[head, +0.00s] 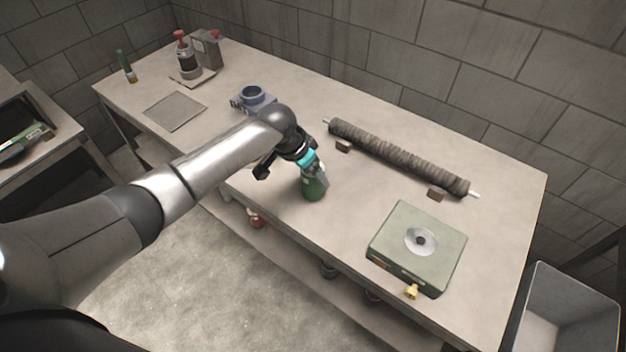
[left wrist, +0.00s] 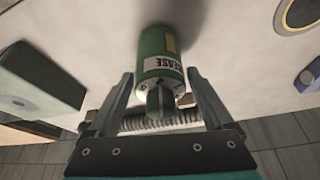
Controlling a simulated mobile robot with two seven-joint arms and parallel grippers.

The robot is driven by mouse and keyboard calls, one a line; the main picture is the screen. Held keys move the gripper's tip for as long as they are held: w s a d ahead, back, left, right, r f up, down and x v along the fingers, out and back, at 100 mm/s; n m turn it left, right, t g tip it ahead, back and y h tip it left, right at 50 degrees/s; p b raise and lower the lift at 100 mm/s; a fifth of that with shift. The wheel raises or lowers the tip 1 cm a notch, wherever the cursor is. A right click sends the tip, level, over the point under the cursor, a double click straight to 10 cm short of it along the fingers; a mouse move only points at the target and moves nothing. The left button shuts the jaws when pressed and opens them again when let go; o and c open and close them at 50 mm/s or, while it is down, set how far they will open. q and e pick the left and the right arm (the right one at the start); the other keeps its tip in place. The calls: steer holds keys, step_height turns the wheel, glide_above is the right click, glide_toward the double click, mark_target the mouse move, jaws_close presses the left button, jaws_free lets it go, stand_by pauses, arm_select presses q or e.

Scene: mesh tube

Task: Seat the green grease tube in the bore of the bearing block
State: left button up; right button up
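The green grease tube (head: 314,189) is upright or nearly so near the front edge of the bench. My left gripper (head: 315,172) is around it from above. My right gripper is not in view.
A wrapped roller (head: 395,157) lies along the back on small blocks. A green box (head: 418,246) with a disc stands at the right. A flat plate (head: 175,110) and red-capped bottle (head: 187,58) are at the left. A grey bin (head: 565,312) stands beyond the bench's right end.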

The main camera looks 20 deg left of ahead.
arm_select(q)
jaws_close()
stand_by(0.5)
